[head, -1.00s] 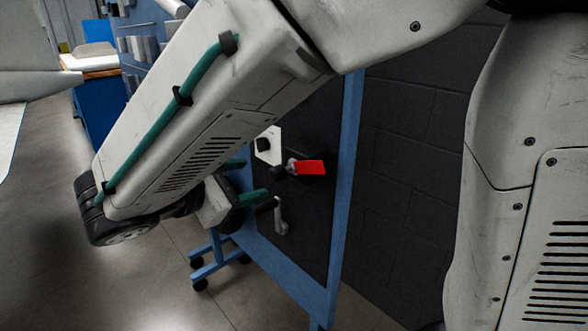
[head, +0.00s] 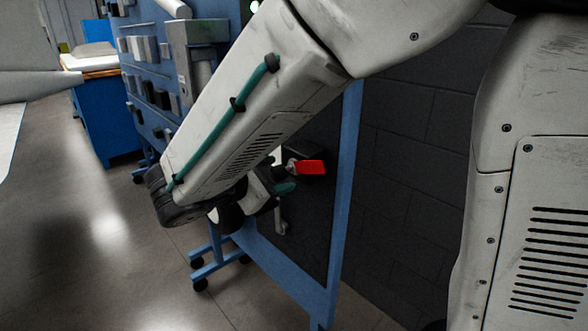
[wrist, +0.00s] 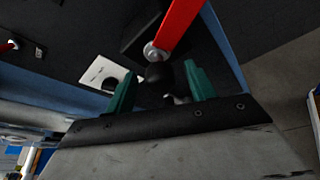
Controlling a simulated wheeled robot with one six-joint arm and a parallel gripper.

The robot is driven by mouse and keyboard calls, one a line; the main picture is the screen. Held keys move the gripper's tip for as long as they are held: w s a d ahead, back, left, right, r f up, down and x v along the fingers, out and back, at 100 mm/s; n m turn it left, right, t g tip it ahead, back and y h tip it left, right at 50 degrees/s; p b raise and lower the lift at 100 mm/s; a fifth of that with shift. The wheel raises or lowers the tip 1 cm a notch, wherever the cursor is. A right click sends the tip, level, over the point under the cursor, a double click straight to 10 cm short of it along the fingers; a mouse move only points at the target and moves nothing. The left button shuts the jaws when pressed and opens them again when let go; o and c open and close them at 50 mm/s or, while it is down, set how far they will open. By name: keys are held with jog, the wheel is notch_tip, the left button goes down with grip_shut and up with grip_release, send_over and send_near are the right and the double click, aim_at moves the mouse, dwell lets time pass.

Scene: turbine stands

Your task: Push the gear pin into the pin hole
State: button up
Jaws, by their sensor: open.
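A red bar (wrist: 178,28) with a round grey metal end (wrist: 153,52) is mounted on the dark panel (head: 318,225). The red bar also shows in the head view (head: 310,167). A round black knob (wrist: 157,77) sits just below the metal end; it may be the gear pin, but I cannot tell for sure. My gripper (wrist: 160,68) has its teal fingers apart, one on each side of the knob. I cannot tell whether they touch it. In the head view my gripper (head: 282,178) is partly hidden by my arm. I cannot make out the pin hole.
A white plate with a black knob (wrist: 104,75) is left of the fingers. A metal handle (head: 281,222) hangs lower on the panel. The panel's blue frame (head: 345,170) stands on a wheeled base. A blue tool stand (head: 150,110) is behind at left.

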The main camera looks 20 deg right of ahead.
grip_shut()
jog(key=shift+s+a, duration=0.2)
jog(key=shift+a, duration=0.4)
dwell(0.3)
jog(key=s+a, duration=0.2)
jog(key=a, duration=0.4)
jog(key=shift+a, duration=0.25)
dwell(0.5)
jog(key=shift+s, duration=0.1)
